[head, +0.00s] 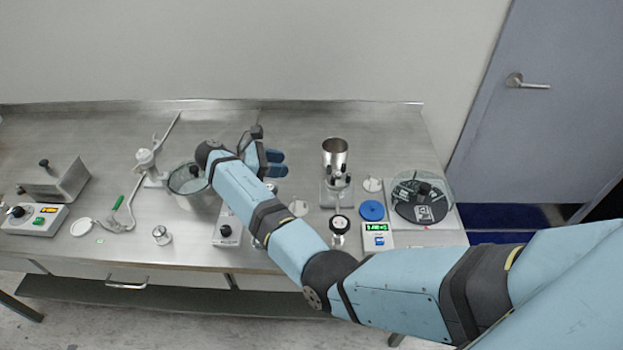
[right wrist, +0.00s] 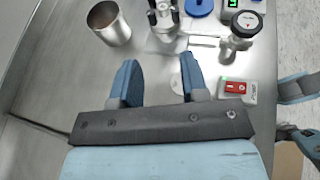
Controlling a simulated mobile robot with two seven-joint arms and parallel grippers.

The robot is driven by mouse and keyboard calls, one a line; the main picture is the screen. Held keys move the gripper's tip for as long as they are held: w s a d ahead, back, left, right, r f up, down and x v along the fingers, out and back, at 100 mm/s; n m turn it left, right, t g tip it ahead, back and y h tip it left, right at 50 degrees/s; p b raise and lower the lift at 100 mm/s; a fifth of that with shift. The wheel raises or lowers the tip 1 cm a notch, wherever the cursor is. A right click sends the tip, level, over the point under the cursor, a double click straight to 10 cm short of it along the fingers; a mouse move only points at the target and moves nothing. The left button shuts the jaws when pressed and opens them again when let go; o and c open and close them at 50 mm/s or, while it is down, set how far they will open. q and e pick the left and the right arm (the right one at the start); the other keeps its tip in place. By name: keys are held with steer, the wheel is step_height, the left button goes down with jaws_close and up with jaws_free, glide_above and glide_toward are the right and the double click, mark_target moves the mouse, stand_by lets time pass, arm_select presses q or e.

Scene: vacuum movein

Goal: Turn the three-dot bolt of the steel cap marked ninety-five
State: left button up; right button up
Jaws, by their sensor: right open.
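My right gripper (head: 277,163) is open and empty above the middle of the bench; its two blue fingers also show in the right wrist view (right wrist: 158,80). A steel fixture with black knobs on top (head: 338,182) stands right of the gripper; it shows beyond the fingers in the right wrist view (right wrist: 165,18). I cannot read a ninety-five or make out a three-dot bolt or a steel cap for certain in either view. My left gripper is not in view.
A clear-lidded unit (head: 440,216) is at the right. A glass-lidded pot (head: 190,192) stands left, near my right arm.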

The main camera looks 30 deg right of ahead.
mark_target(328, 167)
steer(key=shift+g, duration=0.3)
steer(key=x, duration=0.4)
steer(key=w+b+x, duration=0.1)
steer(key=x, duration=0.4)
steer(key=w+b+x, duration=0.1)
steer(key=x, duration=0.3)
steer(key=shift+d+f, duration=0.3)
steer(key=shift+d, duration=0.35)
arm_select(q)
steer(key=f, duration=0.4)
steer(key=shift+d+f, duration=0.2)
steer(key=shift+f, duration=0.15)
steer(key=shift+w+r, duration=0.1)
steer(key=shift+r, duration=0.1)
arm_select(e)
jaws_close()
